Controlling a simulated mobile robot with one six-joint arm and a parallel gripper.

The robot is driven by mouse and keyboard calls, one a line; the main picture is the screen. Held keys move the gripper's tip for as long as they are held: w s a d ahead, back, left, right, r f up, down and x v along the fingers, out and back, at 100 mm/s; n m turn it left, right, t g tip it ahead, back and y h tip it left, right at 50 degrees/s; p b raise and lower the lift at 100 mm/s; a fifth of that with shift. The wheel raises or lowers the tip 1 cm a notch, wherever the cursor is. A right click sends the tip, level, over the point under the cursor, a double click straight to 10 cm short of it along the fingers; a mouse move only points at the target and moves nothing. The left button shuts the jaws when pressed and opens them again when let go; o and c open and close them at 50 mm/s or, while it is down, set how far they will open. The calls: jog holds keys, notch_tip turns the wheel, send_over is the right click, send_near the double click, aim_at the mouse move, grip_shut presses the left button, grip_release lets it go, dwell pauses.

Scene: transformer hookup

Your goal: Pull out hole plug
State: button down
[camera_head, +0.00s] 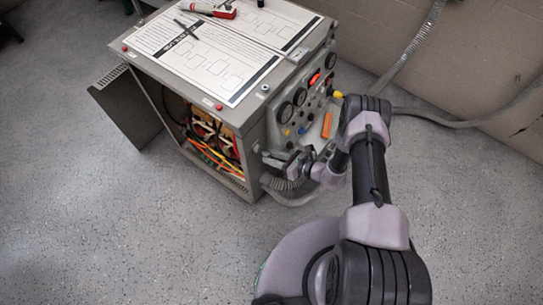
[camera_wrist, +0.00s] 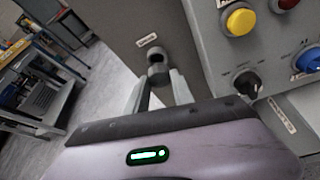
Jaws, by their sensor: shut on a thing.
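The hole plug (camera_wrist: 158,62) shows in the wrist view as a short dark grey cylinder against the grey cabinet panel, below a small white label (camera_wrist: 147,40). My gripper (camera_wrist: 159,82) has its two light grey fingers on either side of the plug, shut on it. I cannot tell whether the plug is still seated in its hole. In the head view my gripper (camera_head: 273,160) is at the lower front of the transformer cabinet (camera_head: 258,118), and the plug is too small to make out there.
A yellow button (camera_wrist: 240,20), a blue button (camera_wrist: 308,60) and a black knob (camera_wrist: 246,84) sit right of the plug. The cabinet's side door (camera_head: 128,108) stands open, showing cables (camera_head: 213,157). A corrugated hose (camera_head: 285,186) lies under my gripper.

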jog(key=shift+s+d, duration=0.8)
jog(key=shift+d, duration=0.2)
jog(key=shift+s+d, duration=0.75)
jog(key=shift+d, duration=0.2)
